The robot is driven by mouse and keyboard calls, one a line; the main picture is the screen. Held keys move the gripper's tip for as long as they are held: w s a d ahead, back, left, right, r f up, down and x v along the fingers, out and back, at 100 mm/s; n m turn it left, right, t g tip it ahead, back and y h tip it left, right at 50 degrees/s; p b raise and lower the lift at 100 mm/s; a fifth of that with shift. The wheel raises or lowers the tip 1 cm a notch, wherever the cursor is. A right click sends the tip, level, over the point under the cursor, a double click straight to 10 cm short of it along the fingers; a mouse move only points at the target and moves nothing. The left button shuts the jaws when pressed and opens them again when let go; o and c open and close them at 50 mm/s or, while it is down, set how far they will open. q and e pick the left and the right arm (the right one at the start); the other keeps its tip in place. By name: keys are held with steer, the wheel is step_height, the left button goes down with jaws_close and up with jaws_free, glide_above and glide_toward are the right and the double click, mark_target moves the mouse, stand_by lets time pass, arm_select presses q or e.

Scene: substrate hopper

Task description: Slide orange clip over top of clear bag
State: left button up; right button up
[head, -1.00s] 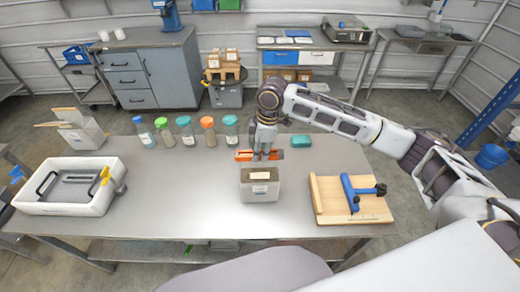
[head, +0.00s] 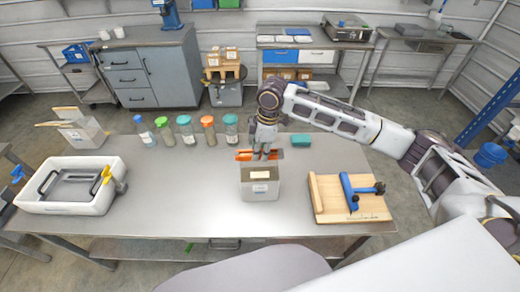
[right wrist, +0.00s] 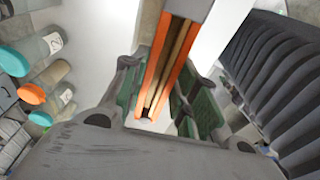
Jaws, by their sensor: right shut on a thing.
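The clear bag (head: 260,190) looks greyish and stands upright at the middle of the table, with a tan patch near its top and a small label on its front. My right gripper (head: 265,152) is shut on the long orange clip (head: 244,155), held crosswise at the bag's top. In the right wrist view the orange clip (right wrist: 172,62) runs between the fingers, with a tan strip along its inside. The gripper hides the clip's middle, and I cannot tell whether the bag's edge is inside the clip. My left gripper is not in view.
Several lidded bottles (head: 185,128) stand behind the bag to the left. A wooden board (head: 330,205) with a blue-handled tool (head: 348,190) is at right, a white tray (head: 62,208) at left. The table between is clear.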

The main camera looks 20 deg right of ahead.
stand_by(0.4)
steer(key=o, duration=1)
steer(key=shift+o, duration=0.6)
steer(key=o, duration=0.5)
steer(key=shift+p, duration=0.35)
